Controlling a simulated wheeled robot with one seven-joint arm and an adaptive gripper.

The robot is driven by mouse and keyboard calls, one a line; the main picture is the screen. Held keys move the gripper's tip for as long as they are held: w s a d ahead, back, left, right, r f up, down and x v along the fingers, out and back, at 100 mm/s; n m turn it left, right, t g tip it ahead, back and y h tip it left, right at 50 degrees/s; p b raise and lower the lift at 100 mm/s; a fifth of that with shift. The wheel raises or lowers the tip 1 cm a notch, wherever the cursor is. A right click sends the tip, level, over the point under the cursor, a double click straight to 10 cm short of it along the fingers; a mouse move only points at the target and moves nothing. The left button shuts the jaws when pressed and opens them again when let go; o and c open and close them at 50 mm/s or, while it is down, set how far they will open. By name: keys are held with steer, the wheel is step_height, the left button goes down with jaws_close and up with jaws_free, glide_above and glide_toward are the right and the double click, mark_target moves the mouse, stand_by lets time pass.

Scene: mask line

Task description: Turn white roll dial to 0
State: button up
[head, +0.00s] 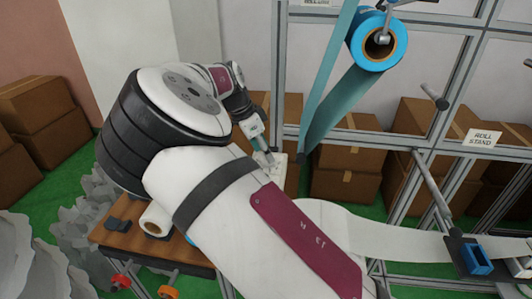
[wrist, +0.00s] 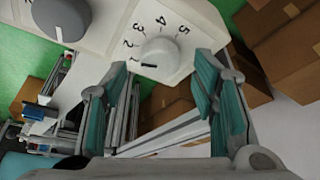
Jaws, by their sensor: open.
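The white dial (wrist: 160,56) sits on a white panel (wrist: 205,22) in the wrist view, with the digits 1 to 5 around it. A small dark mark lies at the dial's lower left edge, below the 1; I cannot make out a 0. My gripper (wrist: 162,70) is open, its two teal fingers on either side of the dial's lower part. I cannot tell whether they touch it. In the head view my gripper (head: 267,154) points down at the small white panel (head: 277,172), where the dial is too small to read.
A grey knob (wrist: 62,15) sits left of the white dial. A blue roll (head: 378,45) hangs on the metal frame, its teal web running down close to my gripper. A white roll (head: 155,220) lies on the wooden table (head: 118,238). Cardboard boxes (head: 345,175) stand behind.

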steer(key=shift+x, duration=1.05)
steer(key=shift+r, duration=0.1)
steer(key=c, duration=1.1)
steer(key=shift+c, duration=0.2)
